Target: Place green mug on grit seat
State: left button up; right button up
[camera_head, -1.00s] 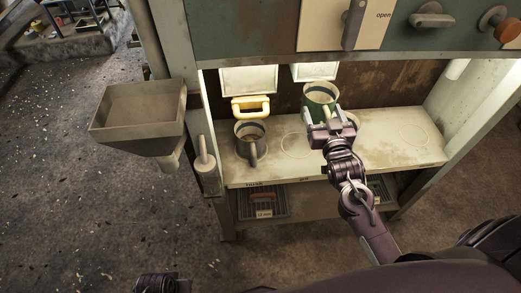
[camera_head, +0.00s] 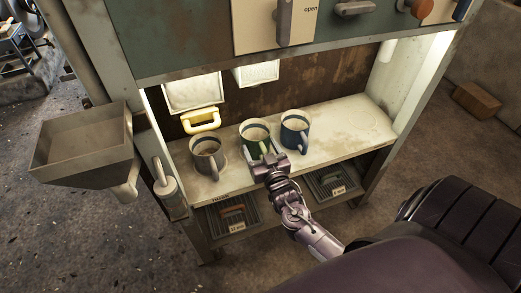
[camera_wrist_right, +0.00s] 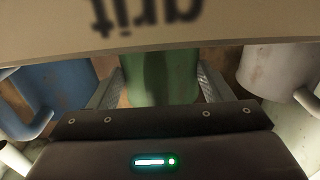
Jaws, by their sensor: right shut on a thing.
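The green mug (camera_head: 255,136), with a pale and dark band near its rim, is upright at the middle place on the shelf, between a grey mug (camera_head: 207,157) and a blue mug (camera_head: 295,129). My right gripper (camera_head: 265,162) is shut on it from the front. In the right wrist view the green mug (camera_wrist_right: 160,78) is between the two fingers. The upside-down word "grit" (camera_wrist_right: 145,15) is on the shelf edge there. The mug covers the grit seat, and I cannot tell whether its base touches the shelf. My left gripper is out of view.
The shelf (camera_head: 345,135) has free room and a faint ring at its right. A yellow handle (camera_head: 201,120) is behind the grey mug. A grey hopper (camera_head: 85,145) stands left. Grated trays (camera_head: 333,184) are below. A panel with levers (camera_head: 353,8) overhangs the shelf.

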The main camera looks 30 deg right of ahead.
dwell(0.3)
jog(key=o, duration=0.6)
jog(key=shift+f, duration=0.1)
jog(key=o, duration=0.5)
jog(key=shift+c, duration=0.2)
